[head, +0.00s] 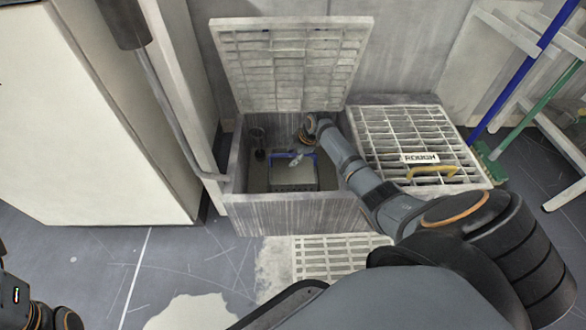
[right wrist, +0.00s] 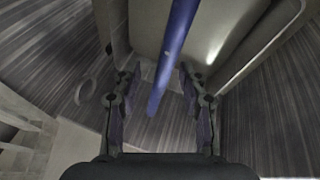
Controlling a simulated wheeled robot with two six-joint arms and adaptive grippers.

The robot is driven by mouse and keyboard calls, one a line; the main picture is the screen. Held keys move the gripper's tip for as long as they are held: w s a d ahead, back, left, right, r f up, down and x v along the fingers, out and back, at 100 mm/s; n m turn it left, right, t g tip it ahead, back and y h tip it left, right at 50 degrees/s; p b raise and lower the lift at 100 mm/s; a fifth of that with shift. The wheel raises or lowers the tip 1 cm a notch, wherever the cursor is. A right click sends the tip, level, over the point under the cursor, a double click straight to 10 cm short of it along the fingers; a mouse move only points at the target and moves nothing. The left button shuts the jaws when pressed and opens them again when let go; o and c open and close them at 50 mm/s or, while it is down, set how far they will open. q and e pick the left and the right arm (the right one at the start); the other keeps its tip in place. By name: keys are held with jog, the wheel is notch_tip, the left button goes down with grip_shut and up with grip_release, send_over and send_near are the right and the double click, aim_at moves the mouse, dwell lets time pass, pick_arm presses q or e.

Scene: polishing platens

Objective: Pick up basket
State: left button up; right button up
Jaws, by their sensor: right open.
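The basket (head: 293,177) is a grey box with a blue handle (head: 316,159), standing inside an open grey bin (head: 290,213) in the head view. My right gripper (head: 297,158) reaches down into the bin at the basket's top edge. In the right wrist view the gripper (right wrist: 160,105) is open, and the blue handle (right wrist: 172,55) runs between its two fingers with space on both sides. The basket body also shows beyond the fingers in that view. My left gripper is not in view; only part of my left arm shows at the lower left.
The bin's grated lid (head: 291,67) stands open behind it. A closed bin (head: 417,145) marked ROUGH, with a yellow handle, is at the right. A dark cup-like fitting (head: 258,140) sits in the bin's back left corner. A white cabinet (head: 90,120) stands left.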

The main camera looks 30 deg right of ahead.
jog(key=shift+f, duration=0.3)
jog(key=shift+c, duration=0.5)
grip_shut()
